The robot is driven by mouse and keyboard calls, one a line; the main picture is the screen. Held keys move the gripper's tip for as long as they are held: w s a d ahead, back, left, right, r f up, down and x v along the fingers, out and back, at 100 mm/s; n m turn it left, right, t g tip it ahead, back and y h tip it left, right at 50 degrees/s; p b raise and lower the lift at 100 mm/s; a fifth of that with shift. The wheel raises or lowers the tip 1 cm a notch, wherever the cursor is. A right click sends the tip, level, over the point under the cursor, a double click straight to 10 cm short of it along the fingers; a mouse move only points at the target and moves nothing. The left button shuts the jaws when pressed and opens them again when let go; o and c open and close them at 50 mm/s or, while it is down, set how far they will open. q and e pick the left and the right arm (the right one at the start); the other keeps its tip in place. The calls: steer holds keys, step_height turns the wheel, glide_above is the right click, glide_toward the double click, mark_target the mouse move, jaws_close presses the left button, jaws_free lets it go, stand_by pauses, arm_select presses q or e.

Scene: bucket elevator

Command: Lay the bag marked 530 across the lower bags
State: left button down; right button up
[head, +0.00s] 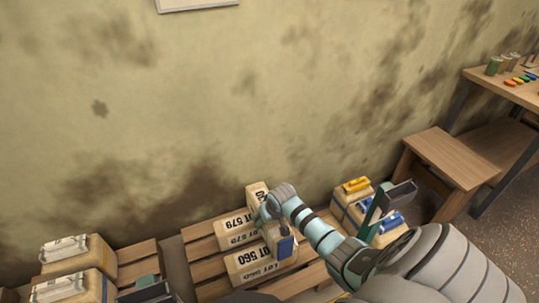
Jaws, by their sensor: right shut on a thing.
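A pale bag (257,193) lies crosswise over the lower bags on the middle pallet. Its far end shows behind my right gripper (268,212), and its near end, with a blue patch, shows in front. My right gripper is shut on this bag from above. The number on it is not readable, so I cannot confirm 530. Below are a bag marked LOT 579 (236,232) and a bag marked LOT 560 (250,264), side by side. My wrist hides their right parts. I cannot tell whether the held bag fully rests on them.
The middle pallet (205,262) has bare slats at its left. More bags (78,250) with white tops stand at left. Bags (352,190) with yellow and blue items stand at right, beside a dark box on a green post. A wooden bench (452,155) and the wall lie behind.

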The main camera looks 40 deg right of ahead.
steer(key=shift+f, duration=0.45)
stand_by(0.3)
steer(key=o, duration=2)
steer(key=shift+c, duration=0.2)
steer(key=shift+o, duration=0.5)
steer(key=shift+s+f, duration=0.1)
steer(key=shift+s, duration=0.05)
steer(key=v, duration=1.2)
steer(key=shift+a, duration=0.1)
